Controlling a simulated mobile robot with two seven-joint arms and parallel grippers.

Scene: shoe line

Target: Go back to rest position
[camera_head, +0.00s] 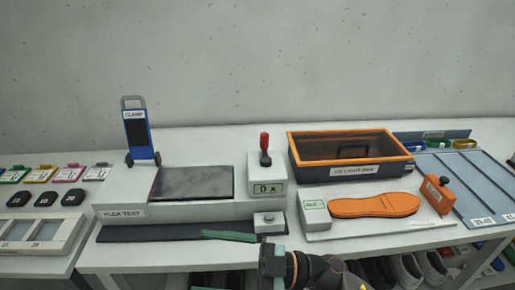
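One of my arms, seemingly the right one, shows at the bottom centre, with its dark wrist and gripper end (272,262) in front of the bench edge. Its fingers cannot be made out, so I cannot tell whether it is open or shut, or whether it holds anything. My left gripper is not in view. The flex test station (125,212) stands behind and to the left of this arm. The orange insole (374,205) lies on a white plate to the right of it.
A blue clamp (140,135) stands upright on the flex tester. A red-handled lever (265,148) tops the display box (268,188). A green strip (230,236) lies near the front edge. The UV light box (350,172) stands behind the insole. Shoes (410,270) fill a lower shelf.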

